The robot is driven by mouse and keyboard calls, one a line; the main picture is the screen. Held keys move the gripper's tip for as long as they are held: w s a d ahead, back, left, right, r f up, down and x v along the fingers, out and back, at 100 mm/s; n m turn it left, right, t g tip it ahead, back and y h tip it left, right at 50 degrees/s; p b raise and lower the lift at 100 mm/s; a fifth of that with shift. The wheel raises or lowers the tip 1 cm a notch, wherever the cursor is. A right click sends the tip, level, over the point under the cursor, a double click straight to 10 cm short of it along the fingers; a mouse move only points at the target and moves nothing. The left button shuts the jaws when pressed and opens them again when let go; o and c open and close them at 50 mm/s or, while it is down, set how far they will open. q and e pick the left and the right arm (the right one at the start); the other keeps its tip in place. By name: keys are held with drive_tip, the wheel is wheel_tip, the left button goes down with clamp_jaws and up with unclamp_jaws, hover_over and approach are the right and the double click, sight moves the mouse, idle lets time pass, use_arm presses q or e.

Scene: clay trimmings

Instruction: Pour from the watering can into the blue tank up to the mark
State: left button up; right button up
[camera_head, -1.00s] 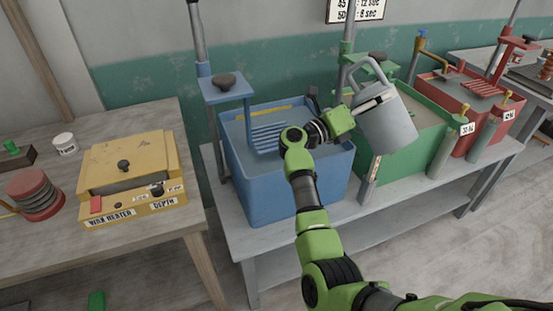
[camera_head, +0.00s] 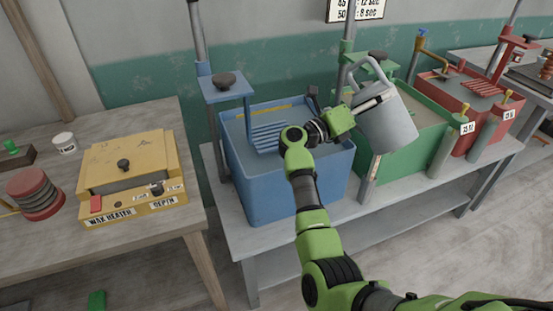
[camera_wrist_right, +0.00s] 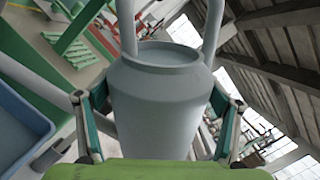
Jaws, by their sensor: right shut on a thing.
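The grey watering can (camera_head: 387,124) is tilted in the head view, above the green tank beside the blue tank's right edge. My right gripper (camera_head: 362,108) is shut on its body. In the right wrist view the can (camera_wrist_right: 158,100) fills the middle, between the two fingers of my right gripper (camera_wrist_right: 157,112), with liquid visible in its open top. The blue tank (camera_head: 285,190) stands on the bench with liquid inside and a yellow strip along its back inner wall. Its rim also shows in the right wrist view (camera_wrist_right: 22,112). My left gripper is not in view.
A green tank (camera_head: 415,155) and a red tank (camera_head: 480,115) stand to the right on the grey bench (camera_head: 235,235). A blue slatted rack (camera_head: 268,138) hangs in the blue tank from a post. A yellow wax heater (camera_head: 130,175) sits on the left table.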

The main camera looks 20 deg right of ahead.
drive_tip(key=shift+r, duration=0.25)
drive_tip(key=shift+s+d+m+b, duration=0.15)
drive_tip(key=shift+s+m+b, duration=0.15)
drive_tip(key=shift+m+b, duration=0.15)
drive_tip(key=shift+s+r+m, duration=0.15)
drive_tip(key=shift+s+m, duration=0.05)
drive_tip(key=shift+m, duration=0.15)
drive_tip(key=shift+s+d+f+m+g+b, duration=0.25)
drive_tip(key=shift+f+b, duration=0.25)
drive_tip(key=shift+b, duration=0.25)
drive_tip(key=shift+s+f+m+g+b, duration=0.15)
drive_tip(key=shift+f+m+b, duration=0.25)
drive_tip(key=shift+b, duration=0.35)
drive_tip(key=shift+f, duration=0.1)
drive_tip(key=shift+s+d+f+m+b, duration=0.1)
drive_tip(key=shift+s+f+m+b, duration=0.1)
drive_tip(key=shift+f+m+b, duration=0.4)
drive_tip(key=shift+s+f+m+b, duration=0.15)
drive_tip(key=shift+f+b, duration=0.15)
drive_tip(key=shift+b, duration=0.55)
